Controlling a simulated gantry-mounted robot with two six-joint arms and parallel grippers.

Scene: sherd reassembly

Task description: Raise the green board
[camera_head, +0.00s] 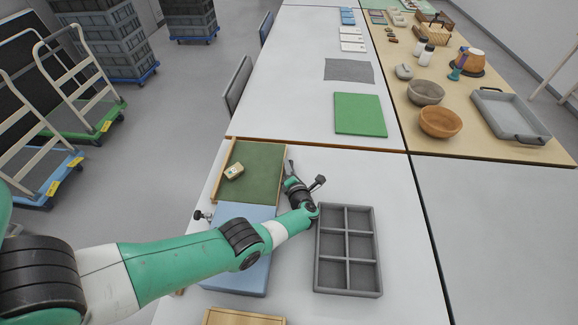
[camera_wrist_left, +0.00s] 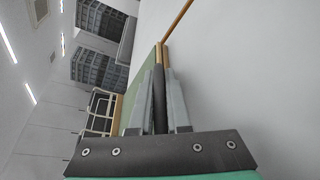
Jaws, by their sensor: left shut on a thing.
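The green board (camera_head: 262,172) is dark green with a light wooden strip along its left side. It lies at the near table's far left, and I cannot tell whether it is flat or slightly tilted. My left gripper (camera_head: 290,168) is at the board's right edge. My right gripper does not show.
A blue box-like block (camera_head: 235,275) sits in front of the board, partly under my left arm. A grey compartment tray (camera_head: 348,290) stands to the right, close to my wrist. A brighter green mat (camera_head: 360,115) lies on the table behind. The near table's right side is clear.

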